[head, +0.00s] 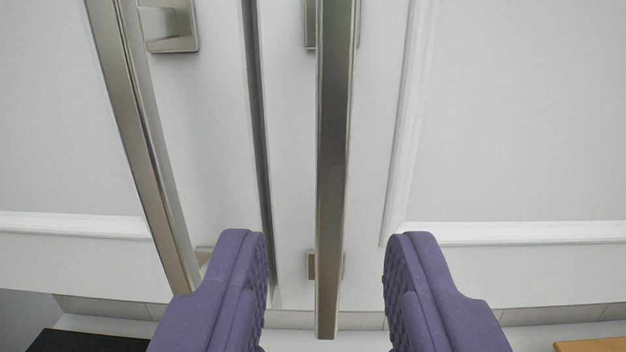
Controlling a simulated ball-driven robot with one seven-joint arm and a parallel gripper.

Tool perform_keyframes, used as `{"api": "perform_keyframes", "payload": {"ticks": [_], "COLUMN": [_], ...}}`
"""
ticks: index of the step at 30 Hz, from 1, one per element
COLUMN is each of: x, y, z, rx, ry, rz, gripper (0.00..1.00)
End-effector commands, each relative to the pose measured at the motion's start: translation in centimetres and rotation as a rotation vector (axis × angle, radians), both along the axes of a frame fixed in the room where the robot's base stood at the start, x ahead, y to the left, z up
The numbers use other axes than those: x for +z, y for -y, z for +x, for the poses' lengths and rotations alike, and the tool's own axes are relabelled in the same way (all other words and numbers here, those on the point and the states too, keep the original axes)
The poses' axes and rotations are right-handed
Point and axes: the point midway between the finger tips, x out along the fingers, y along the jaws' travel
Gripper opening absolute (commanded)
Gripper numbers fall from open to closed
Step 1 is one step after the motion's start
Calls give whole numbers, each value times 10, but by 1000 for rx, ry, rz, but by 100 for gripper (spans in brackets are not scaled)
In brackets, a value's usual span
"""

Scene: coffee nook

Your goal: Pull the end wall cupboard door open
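Two white panelled cupboard doors meet at a dark vertical gap in the head view. The right door (520,110) has a long vertical metal bar handle (332,150), and the left door (50,120) has a similar handle (150,130). I cannot tell from this view which is the end door. My gripper (326,245) is open, with its two purple ribbed fingers apart. The lower part of the right handle shows between the fingers, apart from both. The left finger overlaps the lower end of the left handle in the picture.
Below the doors a tiled wall strip (530,316) shows. A dark surface (85,341) is at the bottom left and a wooden edge (590,345) at the bottom right. The left handle stands close beside the left finger in the picture.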

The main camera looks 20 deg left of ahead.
Motion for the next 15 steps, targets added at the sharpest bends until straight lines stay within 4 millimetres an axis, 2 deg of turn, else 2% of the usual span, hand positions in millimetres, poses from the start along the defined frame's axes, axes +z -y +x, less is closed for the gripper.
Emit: {"api": "perform_keyframes", "payload": {"ticks": [3, 7, 15], "x": [1, 2, 1], "y": [-6, -11, -14], "z": [21, 39, 49], "rx": [0, 0, 0], "ry": [-2, -1, 0], "rz": [0, 1, 0], "gripper": [37, 37, 37]}}
